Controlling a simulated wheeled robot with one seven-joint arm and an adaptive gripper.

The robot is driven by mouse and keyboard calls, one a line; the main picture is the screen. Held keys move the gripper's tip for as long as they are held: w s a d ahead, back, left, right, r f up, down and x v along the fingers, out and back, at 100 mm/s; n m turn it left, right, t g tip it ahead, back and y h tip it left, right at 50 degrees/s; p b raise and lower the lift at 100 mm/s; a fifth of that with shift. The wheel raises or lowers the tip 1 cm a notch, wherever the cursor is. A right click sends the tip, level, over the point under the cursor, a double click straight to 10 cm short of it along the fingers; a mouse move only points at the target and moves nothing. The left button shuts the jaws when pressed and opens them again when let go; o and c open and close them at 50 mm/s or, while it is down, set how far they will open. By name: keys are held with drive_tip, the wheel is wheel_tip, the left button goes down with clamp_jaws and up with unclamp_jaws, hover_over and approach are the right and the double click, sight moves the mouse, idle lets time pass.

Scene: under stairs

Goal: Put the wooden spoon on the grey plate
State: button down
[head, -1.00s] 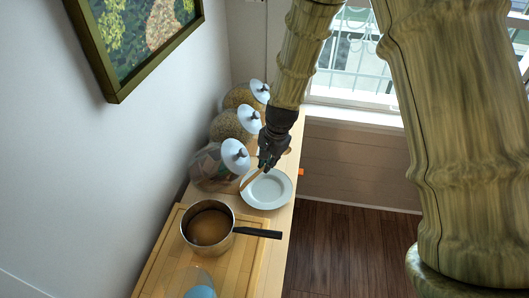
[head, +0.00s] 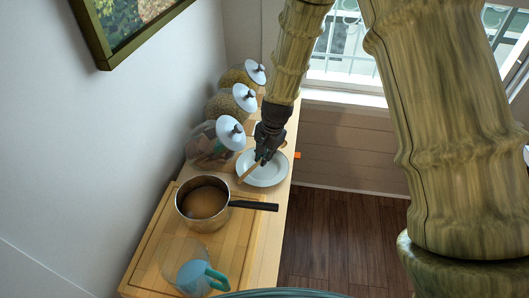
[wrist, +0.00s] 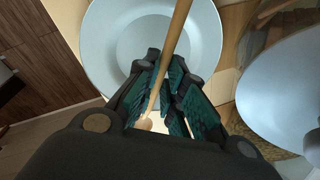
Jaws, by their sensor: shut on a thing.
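My gripper (head: 262,158) is shut on the wooden spoon (head: 249,171), over the grey plate (head: 281,177). In the wrist view the spoon's thin handle (wrist: 177,30) runs up from between the gripper's fingers (wrist: 165,95), across the pale grey plate (wrist: 103,60). A rounded end of the spoon shows low between the fingers. The plate looks empty and lies on the wooden counter. I cannot tell whether the spoon touches it.
A saucepan (head: 205,203) stands on a wooden board (head: 150,238) in front of the plate, its black handle pointing right. A glass jug with a blue-green handle (head: 194,277) is nearer. Several lidded glass jars (head: 211,146) line the wall. The counter's right edge is close to the plate.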

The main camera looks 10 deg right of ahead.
drive_tip(key=shift+w+f, duration=0.3)
drive_tip(key=shift+f, duration=0.35)
drive_tip(key=shift+s+r, duration=0.15)
drive_tip(key=shift+s, duration=0.1)
drive_tip(key=c, duration=1.4)
unclamp_jaws()
drive_tip(key=shift+w, duration=0.15)
drive_tip(key=shift+c, duration=0.2)
drive_tip(key=o, duration=0.5)
drive_tip(key=shift+w+a+p+v, duration=0.15)
drive_tip(key=shift+w+p+v, duration=0.1)
drive_tip(key=shift+p+v, duration=0.9)
drive_tip(key=shift+w+a+p+v, duration=0.2)
drive_tip(key=shift+p+v, duration=0.65)
drive_tip(key=shift+v, duration=0.6)
drive_tip(key=shift+w+a+p+v, duration=0.1)
drive_tip(key=shift+w+p+v, duration=0.15)
drive_tip(key=shift+p+v, duration=0.9)
drive_tip(key=shift+s+r, duration=0.1)
drive_tip(key=shift+r, duration=0.2)
